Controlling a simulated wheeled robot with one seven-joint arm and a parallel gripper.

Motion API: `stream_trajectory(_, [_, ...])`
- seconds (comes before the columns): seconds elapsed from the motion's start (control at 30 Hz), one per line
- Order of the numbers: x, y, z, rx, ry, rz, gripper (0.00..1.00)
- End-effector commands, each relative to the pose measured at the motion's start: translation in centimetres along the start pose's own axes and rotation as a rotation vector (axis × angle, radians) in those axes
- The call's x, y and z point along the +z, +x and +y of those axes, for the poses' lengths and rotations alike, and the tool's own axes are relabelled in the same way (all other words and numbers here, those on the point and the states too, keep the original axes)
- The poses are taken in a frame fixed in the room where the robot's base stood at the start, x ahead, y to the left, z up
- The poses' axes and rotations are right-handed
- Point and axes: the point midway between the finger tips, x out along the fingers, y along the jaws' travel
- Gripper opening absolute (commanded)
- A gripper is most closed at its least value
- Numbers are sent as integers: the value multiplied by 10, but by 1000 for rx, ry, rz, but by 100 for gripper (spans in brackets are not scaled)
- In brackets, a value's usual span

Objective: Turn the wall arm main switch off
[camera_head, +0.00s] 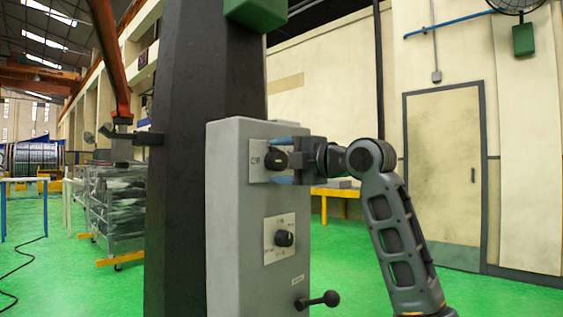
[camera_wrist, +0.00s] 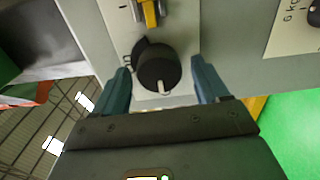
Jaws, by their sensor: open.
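The grey control box (camera_head: 228,220) carries an upper black rotary knob (camera_head: 277,160) on a pale label plate (camera_head: 256,160). I take this knob for the main switch, but its label is too small to read. In the wrist view the knob (camera_wrist: 158,70) shows a white pointer mark toward the bottom of the picture. My gripper (camera_head: 283,161) is open, with one blue finger above the knob and one below it. In the wrist view the fingers (camera_wrist: 160,74) stand on both sides of the knob, with visible gaps. I cannot tell the knob's set position.
A second knob (camera_head: 284,238) sits on a lower plate, and a black ball-ended lever (camera_head: 325,299) sticks out below it. A yellow piece (camera_wrist: 150,12) is beside the upper knob. A dark column (camera_head: 180,210) stands behind the box. Green floor (camera_head: 345,265) is open at right.

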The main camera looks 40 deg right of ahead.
Motion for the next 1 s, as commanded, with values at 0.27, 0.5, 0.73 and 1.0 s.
stream_trajectory(0.27, [1,-10,0,0,0,-3,74])
stream_trajectory(0.5, [1,-49,0,1,0,-3,74])
stream_trajectory(0.73, [0,-74,0,0,0,-1,74])
stream_trajectory(1.0, [0,-78,0,0,0,0,74])
